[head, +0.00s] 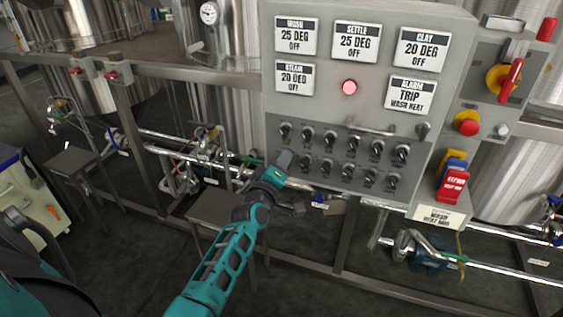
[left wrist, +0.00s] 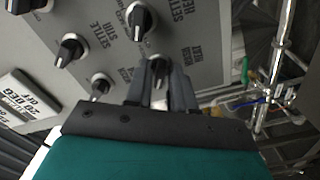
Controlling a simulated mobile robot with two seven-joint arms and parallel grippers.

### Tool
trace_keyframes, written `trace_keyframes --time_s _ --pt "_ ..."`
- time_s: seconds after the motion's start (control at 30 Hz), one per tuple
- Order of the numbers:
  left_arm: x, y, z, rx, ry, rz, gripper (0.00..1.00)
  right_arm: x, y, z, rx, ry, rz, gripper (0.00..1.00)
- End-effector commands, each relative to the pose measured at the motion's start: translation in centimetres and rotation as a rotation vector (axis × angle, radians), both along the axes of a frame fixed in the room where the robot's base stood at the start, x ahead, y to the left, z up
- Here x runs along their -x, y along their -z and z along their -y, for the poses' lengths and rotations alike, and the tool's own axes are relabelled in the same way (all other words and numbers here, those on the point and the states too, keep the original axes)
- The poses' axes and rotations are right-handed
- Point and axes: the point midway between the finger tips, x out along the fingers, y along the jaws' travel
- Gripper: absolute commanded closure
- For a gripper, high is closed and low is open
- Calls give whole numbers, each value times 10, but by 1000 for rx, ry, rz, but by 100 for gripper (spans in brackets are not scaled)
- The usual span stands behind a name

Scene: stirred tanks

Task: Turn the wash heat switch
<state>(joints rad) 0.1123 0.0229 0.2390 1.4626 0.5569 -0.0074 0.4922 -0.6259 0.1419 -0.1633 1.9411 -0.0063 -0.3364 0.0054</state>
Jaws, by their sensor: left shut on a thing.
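The grey control panel (head: 380,60) carries two rows of black rotary switches. My left gripper (head: 284,160) is at the panel's lower left, at the left end of the lower row. In the left wrist view its fingers (left wrist: 160,88) are shut on a black switch knob (left wrist: 158,66). A label beside that knob seems to read wash heat, but it is upside down and small. The gripper hides this knob in the head view. The wash display (head: 296,36) reads 25 DEG OFF. The alarm display (head: 411,95) reads TRIP WASH HEAT. My right gripper is not in view.
A red lamp (head: 349,87) glows on the panel. A handle bar (head: 370,128) sticks out above the upper row. A red rotary handle (head: 511,80), a red button (head: 467,123) and a red tag (head: 452,184) are at the right. Neighbouring knobs (left wrist: 72,48) stand close to the fingers.

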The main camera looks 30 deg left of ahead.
Motion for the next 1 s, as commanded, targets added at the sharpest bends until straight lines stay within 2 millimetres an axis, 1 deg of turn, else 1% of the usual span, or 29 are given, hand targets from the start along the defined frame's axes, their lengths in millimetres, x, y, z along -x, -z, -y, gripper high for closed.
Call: trace_keyframes --time_s 0.43,0.47,0.57,0.6,0.87,1.0 --pt "0 0 0 9 0 1 100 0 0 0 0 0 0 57" --pt "0 0 0 9 0 1 76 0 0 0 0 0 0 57" --pt "0 0 0 9 1 2 66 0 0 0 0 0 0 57" --pt "0 0 0 9 1 2 64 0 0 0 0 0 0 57" --pt "1 0 0 9 1 2 64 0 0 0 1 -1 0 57" --pt "13 1 3 9 1 -1 64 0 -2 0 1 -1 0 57"
